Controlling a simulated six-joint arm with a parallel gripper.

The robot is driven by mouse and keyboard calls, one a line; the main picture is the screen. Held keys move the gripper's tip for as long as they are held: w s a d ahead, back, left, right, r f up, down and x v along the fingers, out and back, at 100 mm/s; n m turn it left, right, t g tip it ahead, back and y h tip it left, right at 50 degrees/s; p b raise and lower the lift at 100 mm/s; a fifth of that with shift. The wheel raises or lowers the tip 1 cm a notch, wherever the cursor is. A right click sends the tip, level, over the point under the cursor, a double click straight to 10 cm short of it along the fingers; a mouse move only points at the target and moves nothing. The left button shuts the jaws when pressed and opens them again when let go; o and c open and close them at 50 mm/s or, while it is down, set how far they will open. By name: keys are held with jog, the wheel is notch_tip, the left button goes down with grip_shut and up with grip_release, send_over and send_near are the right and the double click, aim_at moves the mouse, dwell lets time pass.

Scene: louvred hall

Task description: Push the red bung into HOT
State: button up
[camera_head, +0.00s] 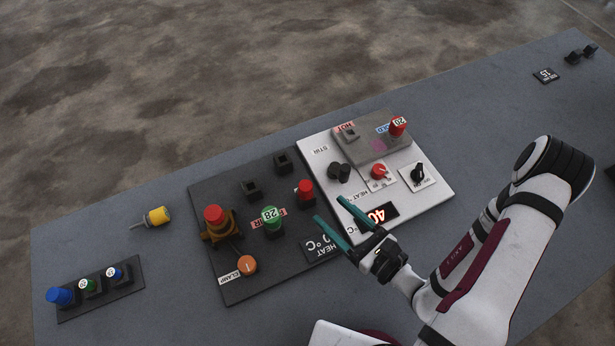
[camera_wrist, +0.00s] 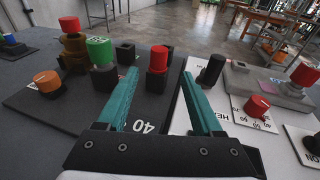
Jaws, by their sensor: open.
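The HOT socket (camera_head: 350,133) is a small, apparently empty square seat on a grey block (camera_head: 365,150) with a red HOT label. A red bung marked 20 (camera_head: 397,126) stands upright at the block's COLD label; it is at the right of the wrist view (camera_wrist: 305,75). Another red bung (camera_head: 304,188) stands upright in a black holder on the dark panel, also seen in the wrist view (camera_wrist: 159,58). My gripper (camera_head: 328,208) is open and empty above the panels, near this second bung, touching nothing visible.
The dark panel (camera_head: 230,285) also carries a green bung (camera_head: 271,217), a red mushroom button (camera_head: 213,214), an orange knob (camera_head: 246,265) and empty black holders. The white panel (camera_head: 435,207) has knobs and a display. A yellow-handled tool (camera_head: 158,216) and a rack (camera_head: 128,286) of bungs lie left.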

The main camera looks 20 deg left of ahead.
aim_at(310, 193)
jog(key=x, duration=0.9)
jog(key=shift+s+r, duration=0.15)
grip_shut()
dwell(1.1)
